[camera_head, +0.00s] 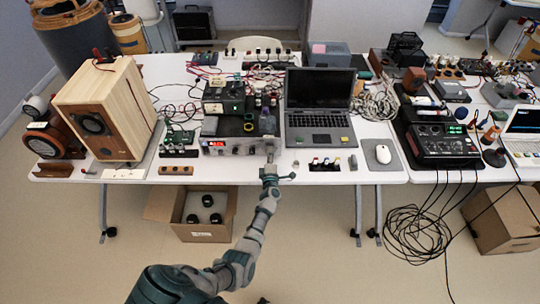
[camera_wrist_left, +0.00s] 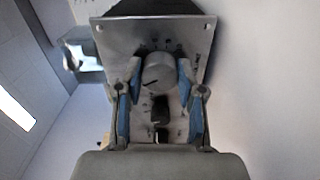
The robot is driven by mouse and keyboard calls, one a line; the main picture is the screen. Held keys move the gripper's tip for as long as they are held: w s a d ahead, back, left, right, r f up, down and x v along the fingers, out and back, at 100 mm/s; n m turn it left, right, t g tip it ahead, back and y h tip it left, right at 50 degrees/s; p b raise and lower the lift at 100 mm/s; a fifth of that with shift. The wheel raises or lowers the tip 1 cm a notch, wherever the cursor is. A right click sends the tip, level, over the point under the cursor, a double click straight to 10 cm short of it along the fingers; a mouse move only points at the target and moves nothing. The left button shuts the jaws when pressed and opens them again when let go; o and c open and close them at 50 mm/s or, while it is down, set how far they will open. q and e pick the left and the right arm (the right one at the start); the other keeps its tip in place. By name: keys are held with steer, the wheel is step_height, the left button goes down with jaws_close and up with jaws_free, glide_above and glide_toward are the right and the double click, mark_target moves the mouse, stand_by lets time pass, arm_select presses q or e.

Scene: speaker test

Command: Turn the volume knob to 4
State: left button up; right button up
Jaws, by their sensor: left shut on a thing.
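The volume knob (camera_wrist_left: 159,72) is a round, light grey dial with a dark pointer line. It sits on a metal panel (camera_wrist_left: 190,32) with small markings around it, too blurred to read. My left gripper (camera_wrist_left: 158,78) has its two blue-padded fingers on either side of the knob, shut on it. In the head view, my left gripper (camera_head: 270,160) reaches the front of a silver unit (camera_head: 228,147) with a red display, at the table's front edge. The gripper hides the knob there. My right gripper is not in view.
A laptop (camera_head: 321,100) stands just right of the silver unit. A wooden speaker (camera_head: 105,110) is at the left. An open cardboard box (camera_head: 165,205) is under the table.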

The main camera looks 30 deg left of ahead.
arm_select(q)
steer(key=shift+s+d+f, duration=0.15)
steer(key=shift+d+f, duration=0.1)
steer(key=shift+f, duration=0.3)
steer(key=o, duration=1)
steer(key=shift+c, duration=0.2)
steer(key=shift+o, duration=0.9)
steer(key=shift+r, duration=0.2)
steer(key=shift+r, duration=0.1)
steer(key=v, duration=1.1)
steer(key=shift+s+d, duration=0.15)
steer(key=shift+s, duration=0.15)
